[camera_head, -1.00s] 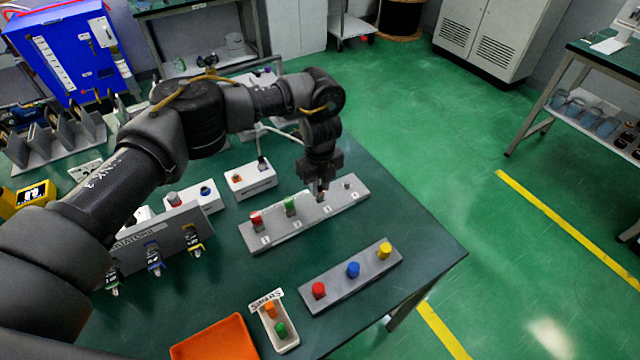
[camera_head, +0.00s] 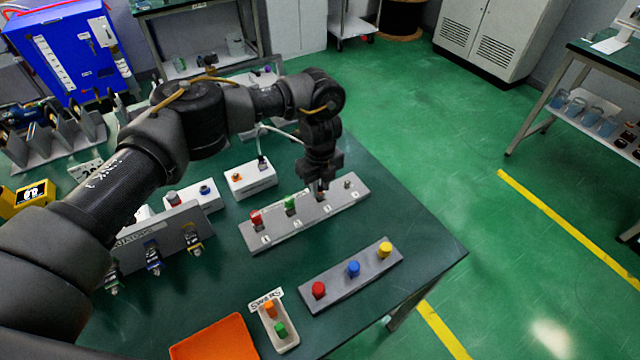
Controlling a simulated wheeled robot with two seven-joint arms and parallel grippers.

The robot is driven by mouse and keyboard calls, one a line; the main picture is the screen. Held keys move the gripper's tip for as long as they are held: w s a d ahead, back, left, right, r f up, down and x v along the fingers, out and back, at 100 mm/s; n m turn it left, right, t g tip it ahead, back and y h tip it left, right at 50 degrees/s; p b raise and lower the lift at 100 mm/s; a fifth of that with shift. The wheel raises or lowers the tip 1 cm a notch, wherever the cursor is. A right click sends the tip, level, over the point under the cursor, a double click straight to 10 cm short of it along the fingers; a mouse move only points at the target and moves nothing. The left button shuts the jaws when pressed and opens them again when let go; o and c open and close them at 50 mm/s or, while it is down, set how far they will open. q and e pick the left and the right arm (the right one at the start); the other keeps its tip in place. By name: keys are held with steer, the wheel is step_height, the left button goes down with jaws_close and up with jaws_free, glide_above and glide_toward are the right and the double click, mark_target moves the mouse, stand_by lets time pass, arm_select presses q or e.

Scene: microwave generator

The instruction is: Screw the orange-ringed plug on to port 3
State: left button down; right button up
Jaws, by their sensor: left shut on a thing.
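The grey port bar (camera_head: 275,236) stands on the green table with numbered ports. A red plug (camera_head: 256,218) stands on port 1 and a green plug (camera_head: 290,204) on port 2. Port 4 (camera_head: 347,187) carries no coloured plug. My left gripper (camera_head: 320,189) points down over port 3, shut on a small plug (camera_head: 321,196). The plug is upright at the port, mostly hidden by the fingers, with a little brownish orange showing. I cannot tell how far it is seated. My right gripper is out of view.
In front lies a grey bar (camera_head: 335,287) with red, blue and yellow plugs. A spares box (camera_head: 289,347) holds orange and green plugs, beside an orange tray (camera_head: 215,340). White boxes (camera_head: 250,180) and a grey connector panel (camera_head: 170,238) stand to the left.

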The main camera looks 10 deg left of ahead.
arm_select(q)
steer(key=shift+f, duration=0.4)
steer(key=c, duration=1.1)
jaws_free()
steer(key=shift+c, duration=0.2)
steer(key=shift+r, duration=0.15)
step_height(320, 180, up, 11)
steer(key=shift+f+b, duration=0.2)
steer(key=shift+b, duration=0.25)
